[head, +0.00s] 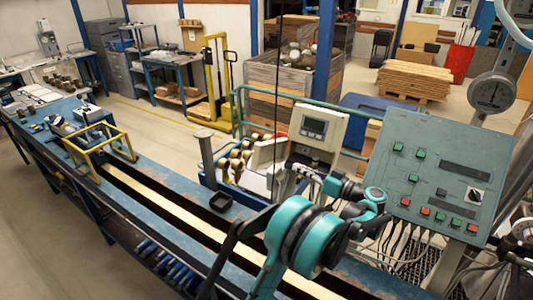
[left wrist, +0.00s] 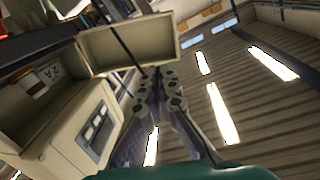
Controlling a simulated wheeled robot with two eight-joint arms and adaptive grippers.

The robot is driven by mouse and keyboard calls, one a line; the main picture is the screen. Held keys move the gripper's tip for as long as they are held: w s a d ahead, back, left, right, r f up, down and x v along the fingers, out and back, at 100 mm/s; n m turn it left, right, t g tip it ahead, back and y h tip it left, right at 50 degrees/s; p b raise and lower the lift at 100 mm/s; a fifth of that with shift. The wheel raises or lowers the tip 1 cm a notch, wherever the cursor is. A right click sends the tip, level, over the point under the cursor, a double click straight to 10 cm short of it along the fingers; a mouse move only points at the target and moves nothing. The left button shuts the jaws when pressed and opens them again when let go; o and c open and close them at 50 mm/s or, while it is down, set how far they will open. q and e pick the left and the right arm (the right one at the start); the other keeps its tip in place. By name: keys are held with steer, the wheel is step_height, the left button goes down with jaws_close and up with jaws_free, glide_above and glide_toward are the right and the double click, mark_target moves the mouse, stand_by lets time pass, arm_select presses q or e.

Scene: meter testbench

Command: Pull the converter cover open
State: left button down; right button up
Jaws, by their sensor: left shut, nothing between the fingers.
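The converter (head: 322,126) is a pale box with a small display, standing behind the bench in the head view. It also shows at the left of the left wrist view (left wrist: 77,128). Its converter cover (left wrist: 130,46) is a shallow pale tray-like panel. It stands swung out from the box, with the box's inside partly visible. In the head view the cover (head: 270,153) shows at the box's left side. My left gripper (head: 291,166) is shut and empty. Its fingertips (left wrist: 166,74) are close to the cover's lower edge; I cannot tell whether they touch. My right gripper is not in view.
A green control panel (head: 441,178) with buttons stands right of the converter. The long blue bench (head: 172,208) runs below my left arm, with a yellow frame (head: 98,146) at its far left. Brass meters (head: 236,163) stand near the cover. A thin dark cable hangs by it.

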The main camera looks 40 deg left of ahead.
arm_select(q)
glide_toward(266, 158)
steer(key=shift+g, duration=0.3)
steer(key=s+a+r, duration=0.1)
steer(key=a, duration=0.1)
steer(key=s+a+r, duration=0.1)
steer(key=s+a, duration=0.1)
steer(key=s+a+r, duration=0.1)
steer(key=a, duration=0.1)
steer(key=shift+s+a+r, duration=0.15)
steer(key=shift+a+r, duration=0.2)
steer(key=shift+a, duration=0.05)
steer(key=a+t, duration=0.1)
steer(key=a, duration=0.1)
steer(key=a+m+t+b, duration=0.1)
steer(key=a, duration=0.1)
steer(key=shift+a+f+h, duration=0.15)
steer(key=shift+a+h, duration=0.2)
steer(key=shift+h, duration=0.05)
